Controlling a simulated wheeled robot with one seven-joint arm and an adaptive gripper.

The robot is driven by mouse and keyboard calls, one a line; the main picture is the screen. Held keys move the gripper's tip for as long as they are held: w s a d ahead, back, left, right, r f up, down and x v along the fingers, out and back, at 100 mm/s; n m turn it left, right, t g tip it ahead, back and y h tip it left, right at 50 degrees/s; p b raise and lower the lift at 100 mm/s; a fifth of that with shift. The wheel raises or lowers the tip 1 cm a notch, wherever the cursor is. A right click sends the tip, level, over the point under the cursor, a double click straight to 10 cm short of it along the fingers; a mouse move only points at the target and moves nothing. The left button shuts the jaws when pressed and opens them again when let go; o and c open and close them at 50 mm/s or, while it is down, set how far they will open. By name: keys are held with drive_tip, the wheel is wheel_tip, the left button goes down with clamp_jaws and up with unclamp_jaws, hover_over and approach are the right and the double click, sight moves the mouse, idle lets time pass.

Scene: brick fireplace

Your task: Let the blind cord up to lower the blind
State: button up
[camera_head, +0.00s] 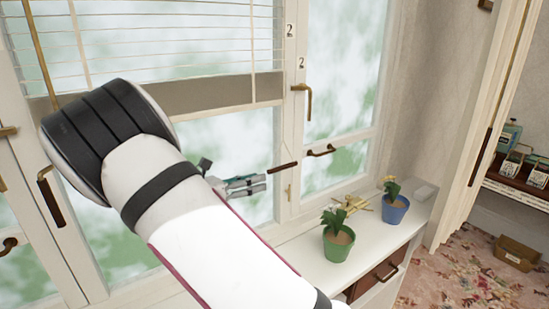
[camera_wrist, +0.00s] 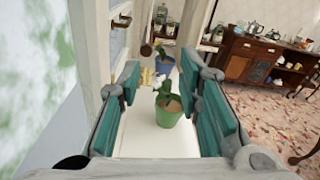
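The blind (camera_head: 210,92) hangs across the upper part of the window in the camera_head view, its wide bottom rail tilted in the picture. A thin tan strip (camera_head: 38,45) runs down at the blind's left; I cannot tell if it is the cord. My gripper (camera_head: 256,184) is below the blind, in front of the glass. It is open and empty in the wrist view (camera_wrist: 162,72), its teal pads wide apart. A dark brown rod-like piece (camera_head: 283,167) is just beyond the fingers; its round end (camera_wrist: 146,50) shows between them. I cannot tell whether it belongs to the cord.
A green pot plant (camera_head: 338,243) and a blue pot plant (camera_head: 395,207) stand on the white sill, with a brass object (camera_head: 350,205) between them. Brass window handles (camera_head: 308,101) stick out from the frame.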

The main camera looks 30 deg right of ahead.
sight(287, 166)
drive_tip(key=shift+n+t+h, duration=0.3)
drive_tip(key=shift+n, duration=0.2)
drive_tip(key=d+p, duration=0.1)
drive_tip(key=d, duration=0.3)
drive_tip(key=w+d+p, duration=0.1)
drive_tip(key=d, duration=0.3)
drive_tip(key=w+d+p, duration=0.1)
drive_tip(key=d, duration=0.3)
drive_tip(key=shift+d, duration=0.35)
clamp_jaws()
